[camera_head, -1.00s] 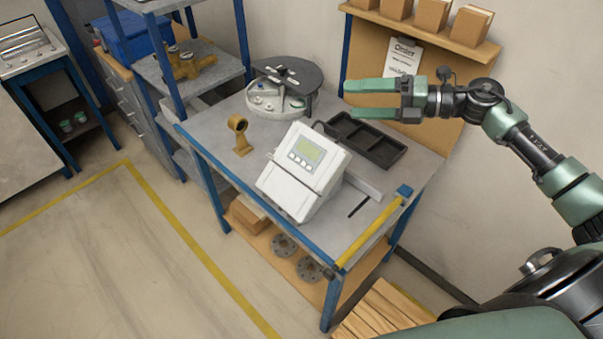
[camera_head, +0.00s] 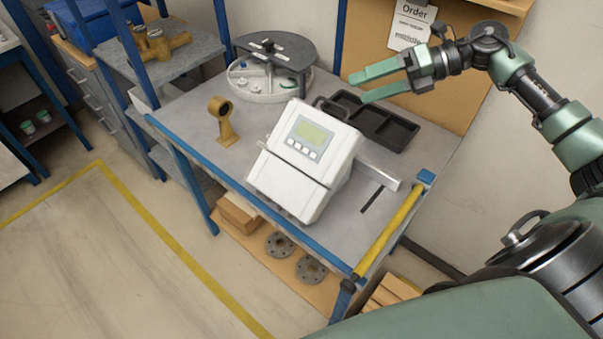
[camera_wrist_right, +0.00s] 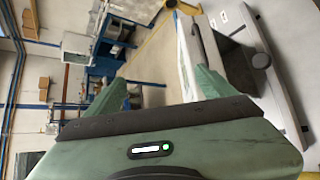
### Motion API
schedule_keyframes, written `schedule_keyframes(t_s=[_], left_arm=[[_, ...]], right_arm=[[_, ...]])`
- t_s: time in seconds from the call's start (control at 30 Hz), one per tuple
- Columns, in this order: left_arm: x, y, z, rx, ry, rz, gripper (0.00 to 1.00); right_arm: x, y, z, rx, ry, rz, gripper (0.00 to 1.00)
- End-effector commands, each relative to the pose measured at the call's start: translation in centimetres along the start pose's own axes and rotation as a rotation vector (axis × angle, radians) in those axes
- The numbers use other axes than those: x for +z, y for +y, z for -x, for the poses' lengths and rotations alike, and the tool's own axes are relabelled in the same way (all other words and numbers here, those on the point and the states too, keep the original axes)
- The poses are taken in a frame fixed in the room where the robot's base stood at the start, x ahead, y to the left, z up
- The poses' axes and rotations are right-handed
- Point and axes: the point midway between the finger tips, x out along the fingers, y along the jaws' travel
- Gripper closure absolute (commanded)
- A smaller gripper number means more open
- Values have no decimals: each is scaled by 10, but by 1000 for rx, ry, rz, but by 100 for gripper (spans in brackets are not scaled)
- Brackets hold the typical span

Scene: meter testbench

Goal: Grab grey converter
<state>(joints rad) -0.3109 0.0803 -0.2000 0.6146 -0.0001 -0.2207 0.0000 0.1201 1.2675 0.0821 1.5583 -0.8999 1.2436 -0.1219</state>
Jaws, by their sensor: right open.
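The grey converter (camera_head: 303,162) is a pale boxy device with a small green display and a row of buttons. It sits tilted at the middle of the workbench (camera_head: 420,170) in the head view. My right gripper (camera_head: 361,87) is open and empty, above and behind the converter, and appears over the black tray. Its fingers point left and are apart from the converter. The right wrist view shows the spread fingers (camera_wrist_right: 160,85) with nothing between them; I cannot make out the converter there. My left gripper is not in view.
A black divided tray (camera_head: 405,133) lies behind the converter. A brass ring fitting (camera_head: 222,120) stands to its left, and a round dark-topped fixture (camera_head: 275,50) is at the back. A yellow bar (camera_head: 390,230) runs along the bench's right edge. Grey discs (camera_head: 310,269) lie on the lower shelf.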

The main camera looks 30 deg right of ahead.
Motion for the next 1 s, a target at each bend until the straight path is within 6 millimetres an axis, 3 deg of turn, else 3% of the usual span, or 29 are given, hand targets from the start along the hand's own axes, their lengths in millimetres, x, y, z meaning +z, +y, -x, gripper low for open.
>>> schedule_keyframes(t_s=[0.03, 0.1, 0.2, 0.33, 0.67, 1.0], left_arm=[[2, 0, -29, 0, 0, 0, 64], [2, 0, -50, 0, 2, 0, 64], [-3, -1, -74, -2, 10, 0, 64], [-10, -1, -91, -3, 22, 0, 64], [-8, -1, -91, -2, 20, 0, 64], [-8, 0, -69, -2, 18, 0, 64]], right_arm=[[-13, -22, -13, 0, 0, -1, 15], [-23, -38, -23, 0, 0, -1, 15], [-34, -56, -34, 0, 0, 0, 15], [-41, -69, -41, 0, 0, 0, 15], [-42, -71, -49, 2, -1, 0, 15], [-37, -72, -90, 7, -2, -1, 15]])
